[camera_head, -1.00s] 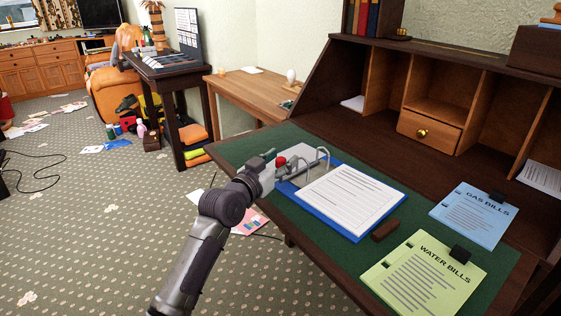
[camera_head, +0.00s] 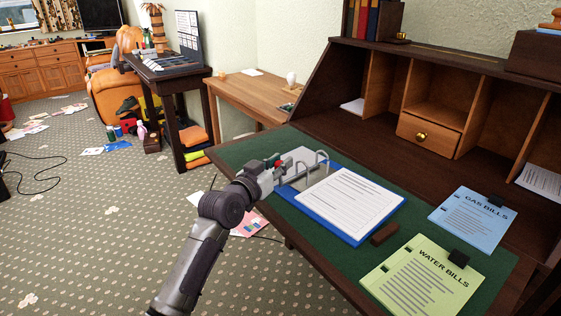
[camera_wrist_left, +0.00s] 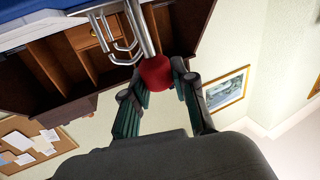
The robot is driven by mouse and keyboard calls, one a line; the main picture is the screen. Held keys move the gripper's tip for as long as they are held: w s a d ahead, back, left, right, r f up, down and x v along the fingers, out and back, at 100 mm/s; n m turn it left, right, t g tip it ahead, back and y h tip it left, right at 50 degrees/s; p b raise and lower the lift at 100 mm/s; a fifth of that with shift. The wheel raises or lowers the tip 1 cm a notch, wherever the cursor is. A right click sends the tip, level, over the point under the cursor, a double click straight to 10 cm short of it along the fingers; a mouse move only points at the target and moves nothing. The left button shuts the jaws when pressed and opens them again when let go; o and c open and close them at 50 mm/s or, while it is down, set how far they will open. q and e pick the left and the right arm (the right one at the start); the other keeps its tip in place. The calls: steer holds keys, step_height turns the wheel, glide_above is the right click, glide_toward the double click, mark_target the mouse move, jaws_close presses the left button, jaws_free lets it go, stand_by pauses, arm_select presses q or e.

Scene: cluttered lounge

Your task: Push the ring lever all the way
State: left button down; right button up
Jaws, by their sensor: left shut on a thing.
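A blue binder (camera_head: 377,226) with a lined white sheet lies on the green desk mat. Its metal rings (camera_head: 322,157) stand at the far-left end and also show in the wrist view (camera_wrist_left: 122,45). The ring lever's red knob (camera_wrist_left: 155,73) is between the fingers of my left gripper (camera_wrist_left: 163,84), which is shut on it. In the head view, my left gripper (camera_head: 273,168) reaches the lever from the left and partly hides the knob. The metal lever (camera_wrist_left: 138,28) runs up from the knob towards the binder. My right gripper is not in view.
Green water bills (camera_head: 410,285) and blue gas bills (camera_head: 468,220) lie right of the binder. A small brown block (camera_head: 384,234) is beside it. The desk's compartments and drawer (camera_head: 428,134) stand behind. Carpet (camera_head: 100,230) is open at left.

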arm_select(q)
steer(key=w+a+n+g+p, duration=0.1)
steer(key=n+p, duration=0.1)
steer(key=p, duration=0.1)
steer(key=shift+w+n, duration=0.1)
steer(key=shift+n, duration=0.2)
steer(key=n, duration=0.1)
steer(key=w+a+f+n+p, duration=0.1)
steer(key=n, duration=0.1)
steer(key=shift+w+a+g, duration=0.2)
steer(key=shift+g, duration=0.2)
steer(key=shift+w+a+f+n+p, duration=0.25)
steer(key=shift+f+n+p, duration=0.1)
steer(key=shift+n, duration=0.25)
steer(key=shift+w+a+f+n+g, duration=0.25)
steer(key=shift+f+n+g, duration=0.2)
steer(key=shift+n, duration=0.35)
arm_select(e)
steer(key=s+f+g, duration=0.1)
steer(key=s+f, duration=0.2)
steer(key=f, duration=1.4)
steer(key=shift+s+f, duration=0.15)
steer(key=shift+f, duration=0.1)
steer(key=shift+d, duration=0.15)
arm_select(q)
steer(key=c, duration=0.9)
jaws_free()
